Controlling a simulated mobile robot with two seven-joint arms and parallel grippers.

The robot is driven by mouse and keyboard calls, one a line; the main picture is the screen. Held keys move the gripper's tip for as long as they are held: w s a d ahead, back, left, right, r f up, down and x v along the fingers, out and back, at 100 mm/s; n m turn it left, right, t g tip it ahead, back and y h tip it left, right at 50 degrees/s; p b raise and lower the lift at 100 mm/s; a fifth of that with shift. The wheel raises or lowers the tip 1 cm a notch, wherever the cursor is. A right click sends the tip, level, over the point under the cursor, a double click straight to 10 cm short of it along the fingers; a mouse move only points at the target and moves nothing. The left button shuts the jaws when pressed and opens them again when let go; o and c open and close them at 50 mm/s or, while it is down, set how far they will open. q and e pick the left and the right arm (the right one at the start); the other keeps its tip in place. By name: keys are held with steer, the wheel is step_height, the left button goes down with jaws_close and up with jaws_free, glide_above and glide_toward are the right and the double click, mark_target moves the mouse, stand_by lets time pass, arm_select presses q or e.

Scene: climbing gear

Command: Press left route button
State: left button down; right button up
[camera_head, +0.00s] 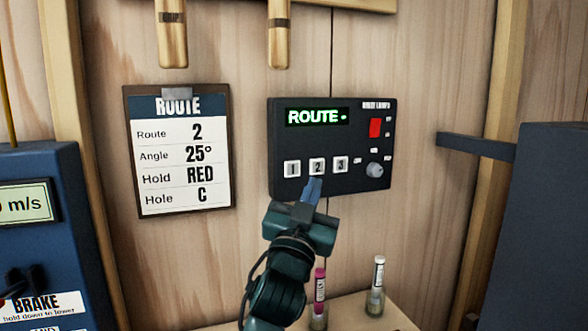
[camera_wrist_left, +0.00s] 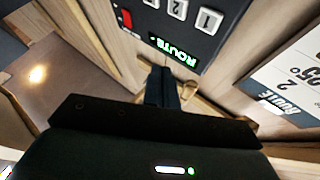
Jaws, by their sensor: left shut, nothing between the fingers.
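The dark control panel (camera_head: 300,138) is on the wooden wall, with a green display (camera_head: 316,116) reading "ROUTE -". Below it is a row of white buttons: button 1 (camera_head: 292,168), button 2 (camera_head: 317,167) and button 3 (camera_head: 341,164). My left gripper (camera_head: 314,186) is shut and empty, its fingertips just below button 2 in the head view. I cannot tell whether they touch the panel. The left wrist view shows the panel upside down, with button 1 (camera_wrist_left: 207,20), part of button 2 (camera_wrist_left: 176,6) and my shut fingers (camera_wrist_left: 162,87).
A route card (camera_head: 180,155) left of the panel reads Route 2, Angle 25°, Hold RED, Hole C. The panel also has a red switch (camera_head: 375,128) and a grey knob (camera_head: 375,170). Two small vials, one pink-topped (camera_head: 319,290) and one white (camera_head: 377,280), stand on a ledge below.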

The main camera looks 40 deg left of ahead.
arm_select(q)
glide_toward(299, 163)
steer(key=shift+d+r+x, duration=0.1)
steer(key=shift+d+x, duration=0.1)
steer(key=shift+x, duration=1)
steer(key=shift+d+r+x, duration=0.15)
steer(key=shift+d+x, duration=0.05)
steer(key=shift+x, duration=1.05)
steer(key=shift+w+a, duration=0.2)
steer(key=shift+a, duration=0.15)
steer(key=shift+w+a, duration=0.2)
steer(key=shift+a, duration=0.15)
stand_by(0.8)
steer(key=shift+d, duration=0.1)
steer(key=shift+s+d, duration=0.4)
steer(key=shift+d, duration=0.2)
steer(key=shift+d, duration=0.1)
steer(key=shift+s+d+p, duration=0.1)
steer(key=shift+s+d, duration=0.3)
steer(key=shift+d, duration=0.3)
steer(key=shift+s+d+p, duration=0.15)
steer(key=shift+s+d, duration=0.2)
steer(key=shift+d, duration=0.4)
steer(key=shift+s+d+p, duration=0.1)
steer(key=shift+s+d, duration=0.3)
steer(key=shift+d, duration=0.3)
